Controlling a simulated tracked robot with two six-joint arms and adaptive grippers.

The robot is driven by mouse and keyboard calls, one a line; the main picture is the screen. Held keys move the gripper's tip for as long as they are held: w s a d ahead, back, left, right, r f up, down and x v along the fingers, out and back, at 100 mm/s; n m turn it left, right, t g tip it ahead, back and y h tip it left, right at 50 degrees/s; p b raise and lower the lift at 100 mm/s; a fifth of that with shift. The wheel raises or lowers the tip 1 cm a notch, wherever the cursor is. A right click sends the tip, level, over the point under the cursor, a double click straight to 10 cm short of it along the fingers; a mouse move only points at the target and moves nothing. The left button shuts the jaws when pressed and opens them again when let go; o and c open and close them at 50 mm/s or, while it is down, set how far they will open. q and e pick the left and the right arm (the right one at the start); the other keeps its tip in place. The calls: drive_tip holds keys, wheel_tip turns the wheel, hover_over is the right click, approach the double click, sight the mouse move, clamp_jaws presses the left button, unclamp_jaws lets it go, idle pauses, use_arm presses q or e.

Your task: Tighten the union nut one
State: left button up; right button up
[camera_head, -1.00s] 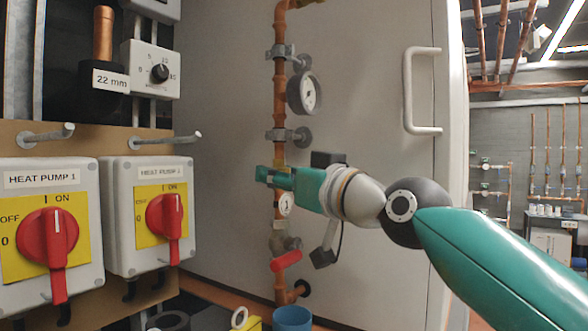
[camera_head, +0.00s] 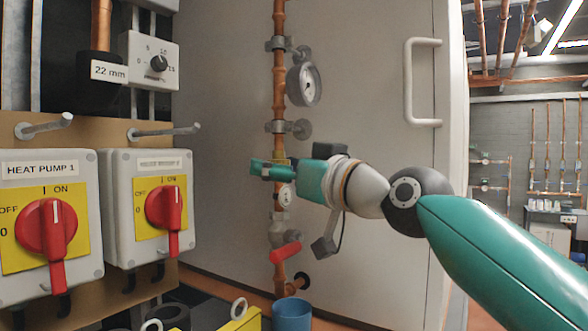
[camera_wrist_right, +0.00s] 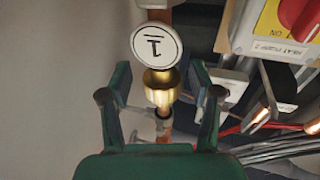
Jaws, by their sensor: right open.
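Union nut one is a brass nut (camera_wrist_right: 160,82) on the vertical copper pipe, beside a round white tag marked 1 (camera_wrist_right: 156,44) in the right wrist view, which is upside down. In the head view the tag (camera_head: 285,196) hangs at the pipe, and the nut is largely hidden by the gripper. My right gripper (camera_head: 268,171) reaches in from the right at the pipe. In the wrist view its open fingers (camera_wrist_right: 160,95) stand left and right of the nut, with a gap on each side. My left gripper is not in view.
Above on the pipe is a pressure gauge (camera_head: 304,85); below is a red valve lever (camera_head: 286,252). Heat pump switches (camera_head: 50,230) and pegs (camera_head: 165,131) are at left. A white panel with a handle (camera_head: 423,82) stands behind. A blue cup (camera_head: 292,315) is below.

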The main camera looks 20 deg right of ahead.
drive_tip(key=shift+f+y+b, duration=0.2)
drive_tip(key=shift+y+b, duration=0.1)
drive_tip(key=shift+b, duration=0.05)
drive_tip(key=shift+w+n+g+y+b, duration=0.1)
drive_tip(key=shift+n+g+y+b, duration=0.25)
drive_tip(key=shift+n+g+y, duration=0.5)
drive_tip(key=n+g+y, duration=0.1)
drive_tip(key=n+g+y+p, duration=0.1)
drive_tip(key=y, duration=0.1)
drive_tip(key=shift+r+y, duration=0.25)
drive_tip(key=shift+r, duration=0.05)
drive_tip(key=shift+n, duration=0.25)
drive_tip(key=shift+s, duration=0.2)
clamp_jaws()
